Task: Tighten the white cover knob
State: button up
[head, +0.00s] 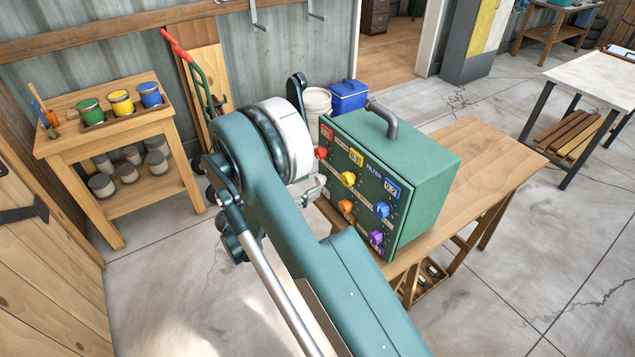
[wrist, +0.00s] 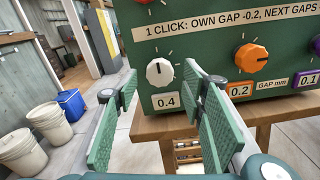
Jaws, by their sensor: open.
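The white cover knob (wrist: 160,72) is on the lower left of the green box's front panel (wrist: 205,70), with a dark pointer line near its top and a label reading 0.4 below it. In the wrist view my gripper (wrist: 161,85) is open and empty. Its two green-padded fingers reach toward the panel, one to each side of the knob, with the knob showing between and just above the tips. Whether the pads overlap the knob in depth is hard to tell. In the head view the green box (head: 425,180) stands on the bench; my arm hides the white knob.
An orange knob (wrist: 251,57) sits right of the white one, with a purple knob (wrist: 316,46) beyond. Red (head: 321,153), yellow (head: 348,179) and blue (head: 382,210) knobs are on the panel. The box stands on a wooden bench (head: 490,165). Buckets (wrist: 48,120) stand left.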

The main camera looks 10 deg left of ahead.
jog(key=shift+x, duration=2.1)
jog(key=c, duration=0.9)
